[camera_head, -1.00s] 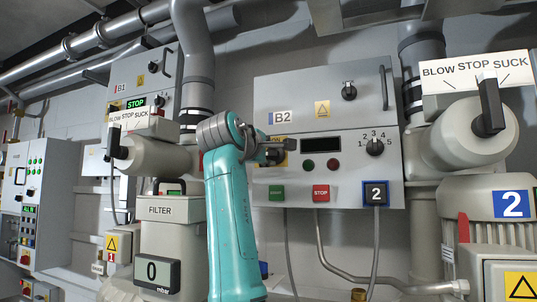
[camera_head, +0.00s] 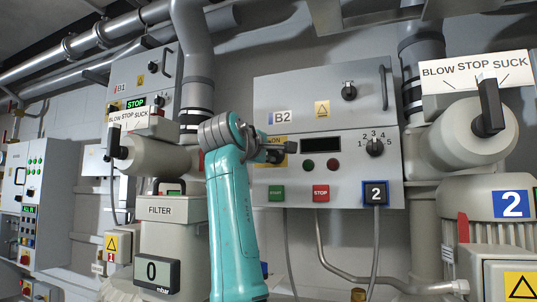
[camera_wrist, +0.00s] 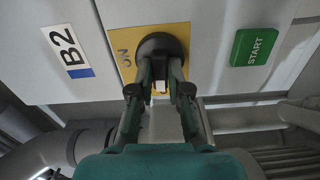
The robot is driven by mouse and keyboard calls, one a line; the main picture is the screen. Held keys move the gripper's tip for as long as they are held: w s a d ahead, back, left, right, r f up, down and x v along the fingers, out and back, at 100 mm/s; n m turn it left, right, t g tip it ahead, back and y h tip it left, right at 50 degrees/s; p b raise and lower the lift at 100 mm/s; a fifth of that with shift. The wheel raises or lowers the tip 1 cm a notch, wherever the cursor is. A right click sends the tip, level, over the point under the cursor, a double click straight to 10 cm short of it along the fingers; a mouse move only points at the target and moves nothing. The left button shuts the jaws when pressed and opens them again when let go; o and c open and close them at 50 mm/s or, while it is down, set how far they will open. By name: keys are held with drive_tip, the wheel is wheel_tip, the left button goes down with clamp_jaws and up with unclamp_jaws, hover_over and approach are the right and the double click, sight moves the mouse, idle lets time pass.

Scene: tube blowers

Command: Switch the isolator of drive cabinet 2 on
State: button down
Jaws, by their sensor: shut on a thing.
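Drive cabinet B2 (camera_head: 300,98) is on the wall in the middle of the head view. Its isolator, a round black knob (camera_wrist: 161,43) on a yellow plate (camera_wrist: 121,25), is at the cabinet's left edge. The word ON shows on the plate in the wrist view, left of the knob. My gripper (camera_wrist: 160,86) is shut on the isolator, its two fingers either side of the handle. A pale tip shows between the fingers. In the head view my gripper (camera_head: 284,150) and wrist hide most of the isolator.
The green START button (camera_head: 276,193), red STOP button (camera_head: 321,192) and rotary selector (camera_head: 375,147) are on the same cabinet. A blow/stop/suck valve (camera_head: 468,135) is at the right. Another valve (camera_head: 155,155) and a filter (camera_head: 165,210) stand left of my arm.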

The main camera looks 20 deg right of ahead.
drive_tip(key=m, duration=0.4)
drive_tip(key=shift+m, duration=0.4)
drive_tip(key=m, duration=0.4)
drive_tip(key=shift+r, duration=0.15)
drive_tip(key=m, duration=0.4)
drive_tip(key=shift+s+d+m, duration=0.1)
drive_tip(key=shift+d+m, duration=0.05)
drive_tip(key=shift+m, duration=2.05)
drive_tip(key=c, duration=1.1)
unclamp_jaws()
drive_tip(key=shift+r, duration=0.1)
drive_tip(key=shift+s, duration=0.15)
